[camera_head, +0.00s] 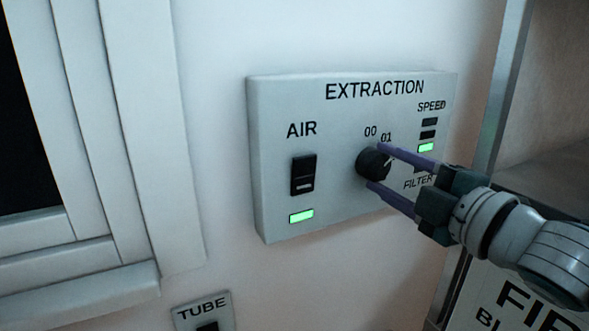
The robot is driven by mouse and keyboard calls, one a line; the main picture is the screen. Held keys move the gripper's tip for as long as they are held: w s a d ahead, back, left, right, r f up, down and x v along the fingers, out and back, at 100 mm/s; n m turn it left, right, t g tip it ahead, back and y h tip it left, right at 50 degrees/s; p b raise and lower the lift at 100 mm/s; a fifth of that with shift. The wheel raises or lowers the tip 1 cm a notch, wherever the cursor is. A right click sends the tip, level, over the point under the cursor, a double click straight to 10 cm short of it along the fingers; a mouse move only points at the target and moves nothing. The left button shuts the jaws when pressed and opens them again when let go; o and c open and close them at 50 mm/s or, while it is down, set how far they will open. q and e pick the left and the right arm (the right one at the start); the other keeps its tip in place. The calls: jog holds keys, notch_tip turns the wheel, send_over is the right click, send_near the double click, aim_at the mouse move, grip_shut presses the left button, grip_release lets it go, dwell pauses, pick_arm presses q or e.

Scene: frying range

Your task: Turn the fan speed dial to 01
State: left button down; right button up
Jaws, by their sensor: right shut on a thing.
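The fan speed dial (372,164) is a round black knob on the white EXTRACTION panel (275,105) on the wall. The marks 00 and 01 are printed above it. A light pointer line shows at the knob's upper right, near the 01 side; its exact setting is hard to read. My right gripper (374,166) comes in from the right, and its two purple fingers are shut on the dial, one above and one below. The SPEED column (428,134) has its lowest light lit green and the ones above dark. My left gripper is not in view.
A black AIR switch (303,175) with a lit green light (301,217) is at the panel's left. The FILTER label (418,183) is partly covered by my gripper. A TUBE switch plate (204,311) is below. A window frame (150,150) stands left, a metal edge right.

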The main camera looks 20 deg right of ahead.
jog(key=shift+n, duration=1.1)
jog(key=o, duration=1.4)
jog(key=s+b, duration=0.1)
jog(key=s, duration=0.2)
jog(key=s+b, duration=0.1)
jog(key=s, duration=0.2)
jog(key=s+b, duration=0.1)
jog(key=s, duration=0.3)
jog(key=shift+d, duration=0.35)
